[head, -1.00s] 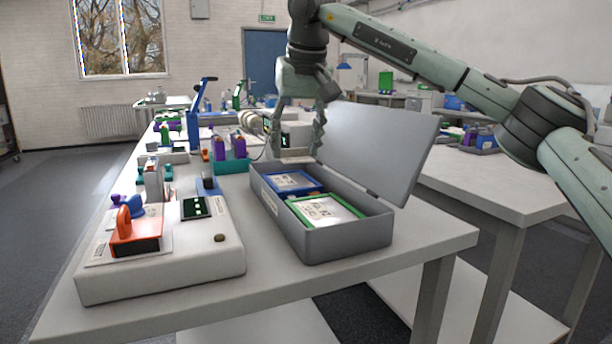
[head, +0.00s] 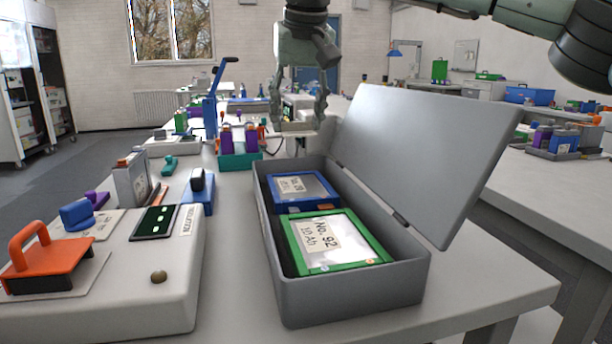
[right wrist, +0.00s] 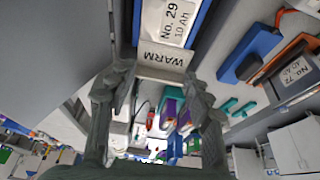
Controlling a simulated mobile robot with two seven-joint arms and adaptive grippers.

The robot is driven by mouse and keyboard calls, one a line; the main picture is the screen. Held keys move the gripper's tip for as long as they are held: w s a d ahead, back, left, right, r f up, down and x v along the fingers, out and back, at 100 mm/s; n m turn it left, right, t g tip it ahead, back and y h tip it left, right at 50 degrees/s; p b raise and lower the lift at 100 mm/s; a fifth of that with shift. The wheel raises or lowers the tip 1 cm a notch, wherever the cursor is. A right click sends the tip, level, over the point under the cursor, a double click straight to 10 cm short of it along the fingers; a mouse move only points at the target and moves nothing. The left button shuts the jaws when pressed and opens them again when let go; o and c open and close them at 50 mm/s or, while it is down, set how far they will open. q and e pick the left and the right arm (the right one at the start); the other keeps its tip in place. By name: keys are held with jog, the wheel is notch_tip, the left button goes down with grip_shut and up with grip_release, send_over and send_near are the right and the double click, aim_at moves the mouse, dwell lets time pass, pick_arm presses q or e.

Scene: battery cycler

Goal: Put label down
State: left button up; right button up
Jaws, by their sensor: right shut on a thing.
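My right gripper (head: 298,118) hangs fingers down at the far end of the open grey box (head: 350,293). It is shut on a small pale label (head: 297,128). In the right wrist view the label (right wrist: 162,58) reads "WARM" and spans between my fingertips (right wrist: 160,80). There it shows beside the blue-framed pack marked No. 29 (right wrist: 178,22). In the head view this blue pack (head: 300,187) lies in the box's far part. Whether the label touches the box's end wall I cannot tell. My left gripper is in neither view.
A green-framed pack marked No. 92 (head: 330,242) lies in the box's near part. The raised lid (head: 420,150) stands on the right. A white cycler unit (head: 150,285) with an orange handled clamp (head: 45,262) stands at left. A teal holder (head: 240,160) stands near my gripper.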

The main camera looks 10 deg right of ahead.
aim_at(299, 133)
notch_tip(299, 133, down, 5)
jog(key=shift+f+b, duration=0.1)
jog(key=shift+b, duration=0.2)
notch_tip(299, 133, down, 3)
jog(key=shift+s+f, duration=0.1)
jog(key=shift+f, duration=0.4)
jog(key=o, duration=0.7)
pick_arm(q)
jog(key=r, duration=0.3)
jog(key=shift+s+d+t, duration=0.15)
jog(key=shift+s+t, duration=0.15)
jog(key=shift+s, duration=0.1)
